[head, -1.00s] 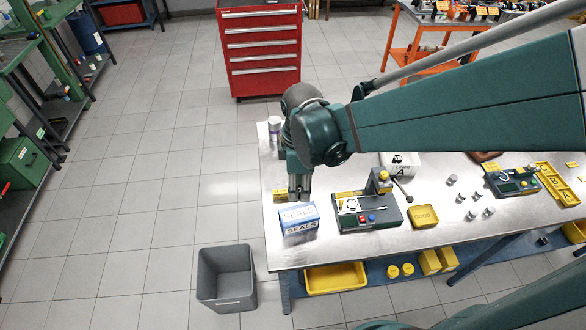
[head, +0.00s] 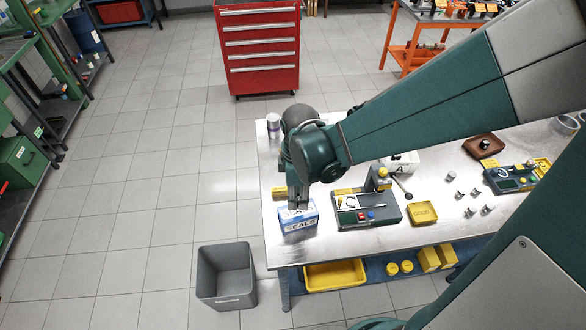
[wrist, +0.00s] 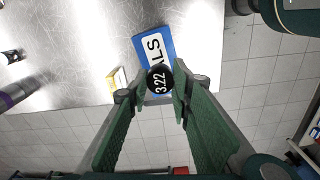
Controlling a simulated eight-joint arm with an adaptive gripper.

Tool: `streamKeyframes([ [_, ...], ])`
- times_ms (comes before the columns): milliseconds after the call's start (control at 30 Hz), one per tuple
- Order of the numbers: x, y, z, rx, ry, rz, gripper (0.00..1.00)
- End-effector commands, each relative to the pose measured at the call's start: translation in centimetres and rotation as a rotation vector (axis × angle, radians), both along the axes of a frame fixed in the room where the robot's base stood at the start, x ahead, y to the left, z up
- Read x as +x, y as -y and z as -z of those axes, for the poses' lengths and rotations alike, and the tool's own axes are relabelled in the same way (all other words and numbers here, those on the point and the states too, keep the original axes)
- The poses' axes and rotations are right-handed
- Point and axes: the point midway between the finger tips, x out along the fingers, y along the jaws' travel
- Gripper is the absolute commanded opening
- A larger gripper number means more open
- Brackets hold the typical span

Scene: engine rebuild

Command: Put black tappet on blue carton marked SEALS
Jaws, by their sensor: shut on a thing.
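The blue carton marked SEALS (head: 298,228) stands near the left front corner of the metal bench. It also shows in the wrist view (wrist: 144,48), partly covered by my gripper. My gripper (head: 298,204) points down over the carton's back part. In the wrist view my gripper (wrist: 159,88) is shut on the black tappet (wrist: 159,78), a round black top with the white number 3.22. The tappet is in front of the carton in that view. I cannot tell whether it touches the carton's top. The tappet is hidden in the head view.
A yellow block (head: 279,193) lies just behind the carton. A spray can (head: 273,124) stands at the back left. A grey bin (head: 226,275) is on the floor.

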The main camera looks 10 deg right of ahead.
Motion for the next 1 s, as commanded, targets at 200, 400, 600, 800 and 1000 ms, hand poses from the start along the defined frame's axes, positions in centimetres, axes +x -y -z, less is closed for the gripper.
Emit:
streamKeyframes([
  [200,0.0,0.0,0.2,0.0,0.0,0.0,0.1],
  [400,0.0,0.0,0.2,0.0,0.0,0.0,0.1],
  [600,0.0,0.0,1.1,0.0,0.0,0.0,0.1],
  [800,0.1,0.0,2.7,0.0,0.0,0.0,0.1],
  [1000,0.0,0.0,3.8,0.0,0.0,0.0,0.1],
])
